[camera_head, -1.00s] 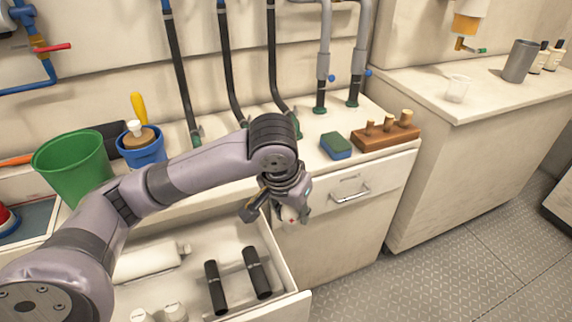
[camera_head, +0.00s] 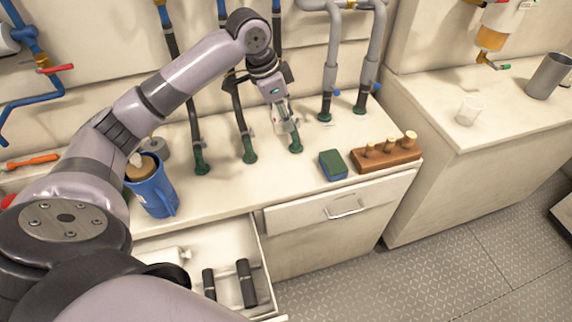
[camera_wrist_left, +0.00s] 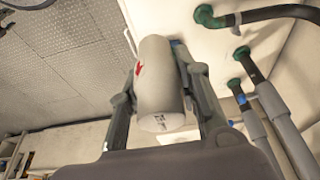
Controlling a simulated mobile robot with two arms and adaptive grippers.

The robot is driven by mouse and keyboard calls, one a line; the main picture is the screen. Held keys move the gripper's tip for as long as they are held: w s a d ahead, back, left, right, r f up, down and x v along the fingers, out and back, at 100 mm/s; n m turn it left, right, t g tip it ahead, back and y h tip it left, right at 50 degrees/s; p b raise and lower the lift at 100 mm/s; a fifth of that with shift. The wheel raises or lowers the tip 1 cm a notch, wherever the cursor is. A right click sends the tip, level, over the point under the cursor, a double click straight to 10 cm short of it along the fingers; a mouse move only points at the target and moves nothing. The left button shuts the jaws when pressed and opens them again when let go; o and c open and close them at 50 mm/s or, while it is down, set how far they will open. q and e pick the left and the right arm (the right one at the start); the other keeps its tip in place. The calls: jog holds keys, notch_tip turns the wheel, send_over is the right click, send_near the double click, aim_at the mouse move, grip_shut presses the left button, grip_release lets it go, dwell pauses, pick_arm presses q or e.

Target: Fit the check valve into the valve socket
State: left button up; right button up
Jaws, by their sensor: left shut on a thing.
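My left gripper (camera_head: 284,122) is shut on a white cylinder with a red mark, which I take to be the check valve (camera_wrist_left: 160,88). In the left wrist view the cylinder sits between the two fingers, with small print on its near end. In the head view it is small and partly covered by the fingers, over the back of the counter by the black hoses. I cannot tell which fitting, if any, is the valve socket. My right gripper is out of view.
The counter (camera_head: 225,190) holds a blue jug (camera_head: 153,190), a green-and-blue sponge (camera_head: 333,164) and a wooden block with pegs (camera_head: 386,154). An open drawer (camera_head: 262,268) with black cylinders juts out below. Grey pipes (camera_head: 332,65) rise right of the gripper.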

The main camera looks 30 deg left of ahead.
pick_arm(q)
notch_tip(320, 180, down, 20)
jog(key=shift+s+r, duration=0.1)
jog(key=shift+r, duration=0.1)
dwell(0.4)
jog(key=o, duration=1.1)
jog(key=shift+f, duration=0.15)
jog(key=shift+o, duration=0.2)
jog(key=v, duration=1.2)
jog(key=shift+r, duration=0.2)
